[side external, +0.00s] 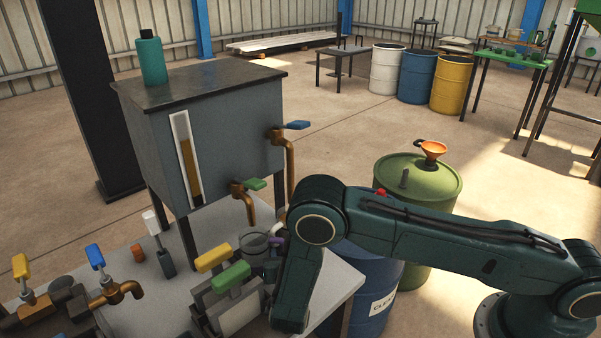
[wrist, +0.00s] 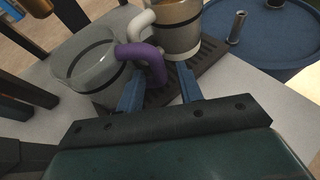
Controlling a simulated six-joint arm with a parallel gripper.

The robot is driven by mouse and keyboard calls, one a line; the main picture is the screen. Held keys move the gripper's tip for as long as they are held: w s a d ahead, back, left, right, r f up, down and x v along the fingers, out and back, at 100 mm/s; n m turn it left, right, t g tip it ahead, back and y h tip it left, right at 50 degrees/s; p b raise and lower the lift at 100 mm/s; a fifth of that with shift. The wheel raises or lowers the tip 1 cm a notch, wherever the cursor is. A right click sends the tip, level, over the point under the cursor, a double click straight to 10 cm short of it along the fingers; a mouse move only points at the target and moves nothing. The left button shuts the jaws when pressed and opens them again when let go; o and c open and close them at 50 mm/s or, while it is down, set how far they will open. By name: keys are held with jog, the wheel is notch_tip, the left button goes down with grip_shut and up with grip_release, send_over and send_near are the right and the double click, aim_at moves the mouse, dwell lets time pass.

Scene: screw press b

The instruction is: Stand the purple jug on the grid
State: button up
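The purple jug is a clear, empty-looking vessel (wrist: 88,68) with a dark band and a purple handle (wrist: 140,50). It also shows in the side external view (side external: 254,244), left of my gripper and partly hidden behind the levers. My gripper (wrist: 160,82) is open, its two blue fingers apart on either side of the handle's lower end, with gaps visible. The dark slotted grid (wrist: 207,60) lies beside and below the handle. The jug looks upright; its base is mostly hidden, so I cannot tell whether it rests fully on the grid.
A second jug with a pale handle (wrist: 142,22) and brown contents stands on the grid behind. A blue drum (wrist: 268,30) is at the right. Yellow (side external: 213,257) and green (side external: 231,277) levers stand close to the jug. The tank (side external: 225,130) with taps is behind.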

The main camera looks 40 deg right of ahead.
jog(key=shift+r, duration=0.1)
jog(key=shift+s+a+r, duration=0.1)
jog(key=v, duration=1.1)
jog(key=shift+s+a, duration=0.2)
jog(key=shift+s, duration=0.1)
jog(key=shift+r, duration=0.2)
jog(key=s+d+r+m+g+y, duration=0.1)
jog(key=s+d+r+m+g, duration=0.15)
jog(key=d+r+m, duration=0.55)
jog(key=s+d+r+m+g+y, duration=0.2)
jog(key=d+r+m+g, duration=0.2)
jog(key=r+m, duration=0.65)
jog(key=s+d+r+m+y, duration=0.1)
jog(key=s+r+m, duration=0.4)
jog(key=s, duration=0.5)
jog(key=s+d+r+m+y, duration=0.2)
jog(key=s+r+m+y, duration=0.1)
jog(key=s+r+m, duration=0.2)
jog(key=s+r+t, duration=0.1)
jog(key=s+r, duration=0.1)
jog(key=s, duration=0.2)
jog(key=shift+s+d+r+m, duration=0.25)
jog(key=shift+s+d+m, duration=0.05)
jog(key=shift+s+m, duration=0.1)
